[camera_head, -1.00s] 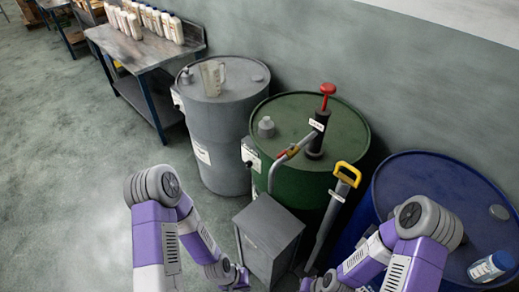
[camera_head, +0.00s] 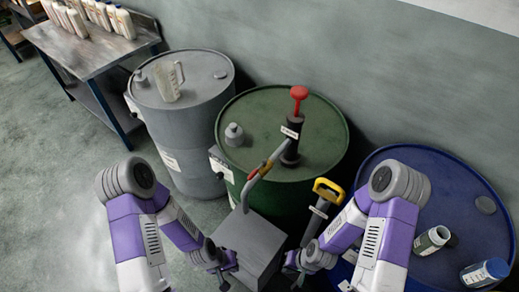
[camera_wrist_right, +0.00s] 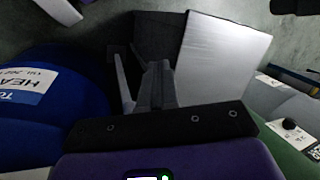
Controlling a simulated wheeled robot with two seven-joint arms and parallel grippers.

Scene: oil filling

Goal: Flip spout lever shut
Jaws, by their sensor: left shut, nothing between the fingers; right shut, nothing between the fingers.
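The spout (camera_head: 257,180) slopes down to the left from the black pump (camera_head: 291,150) with a red knob on the green drum (camera_head: 225,188). A small red and yellow part, which looks like its lever (camera_head: 266,166), sits on the spout; its exact setting is too small to tell. My left gripper (camera_head: 232,268) is shut and empty, below and left of the spout beside the grey box. My right gripper (camera_head: 292,266) is shut and empty, below and right of the spout at the box's other side. It also shows in the right wrist view (camera_wrist_right: 145,80). Neither touches the spout.
The grey box (camera_head: 250,238) stands below the spout end. A yellow-handled tool (camera_head: 322,205) stands between the green drum and the blue drum (camera_head: 440,180), which bears bottles. A grey drum (camera_head: 185,130) with a jug and a workbench (camera_head: 85,48) are at the left.

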